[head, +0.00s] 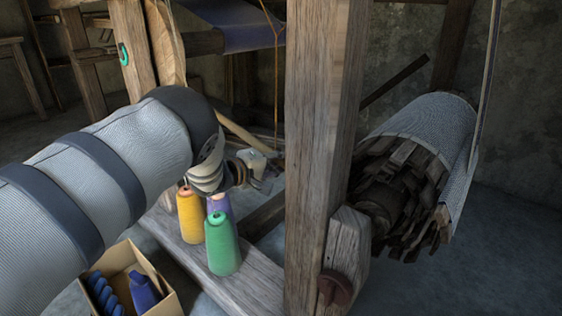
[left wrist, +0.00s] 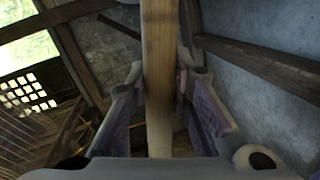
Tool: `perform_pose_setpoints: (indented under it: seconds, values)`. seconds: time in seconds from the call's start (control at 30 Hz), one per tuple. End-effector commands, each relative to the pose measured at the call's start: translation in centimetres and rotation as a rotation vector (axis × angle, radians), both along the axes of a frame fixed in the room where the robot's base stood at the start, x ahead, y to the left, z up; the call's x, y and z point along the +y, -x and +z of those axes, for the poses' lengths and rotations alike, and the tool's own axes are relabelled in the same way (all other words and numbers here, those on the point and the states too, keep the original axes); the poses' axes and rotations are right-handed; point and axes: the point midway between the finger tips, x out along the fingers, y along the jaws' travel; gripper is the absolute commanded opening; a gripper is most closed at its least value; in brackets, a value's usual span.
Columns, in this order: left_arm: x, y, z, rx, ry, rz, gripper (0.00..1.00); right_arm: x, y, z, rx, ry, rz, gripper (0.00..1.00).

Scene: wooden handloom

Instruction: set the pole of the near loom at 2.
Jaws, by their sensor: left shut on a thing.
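My left gripper (head: 262,168) is in the middle of the head view, beside the big upright post of the loom. In the left wrist view its two fingers (left wrist: 160,82) stand on either side of a pale wooden pole (left wrist: 158,45), shut on it. In the head view a pale pole (head: 243,134) slants down toward the gripper and is partly hidden by my arm. The near loom's upright post (head: 322,120) is to the right of the gripper. No number or setting mark can be read. My right gripper is not in view.
Yellow (head: 190,216), purple (head: 218,204) and green (head: 222,245) thread cones stand on a wooden beam (head: 252,282) below the gripper. A cardboard box (head: 168,300) with blue items is at lower left. A cloth-wrapped roller (head: 428,125) is right of the post.

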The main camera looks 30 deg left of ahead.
Motion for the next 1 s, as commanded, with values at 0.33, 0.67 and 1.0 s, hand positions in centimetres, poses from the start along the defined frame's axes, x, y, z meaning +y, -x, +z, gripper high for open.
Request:
perform_pose_setpoints:
  seconds: [0.33,0.67,1.0]
  values:
    - [-0.2,0.0,-4.6,0.025,0.164,0.001,0.00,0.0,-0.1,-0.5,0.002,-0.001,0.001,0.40]
    - [-0.2,0.1,-4.7,0.027,0.181,0.000,0.22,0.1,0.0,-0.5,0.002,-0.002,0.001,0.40]
    - [-0.2,0.0,-4.6,0.025,0.179,0.000,0.41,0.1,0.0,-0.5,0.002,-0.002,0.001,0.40]
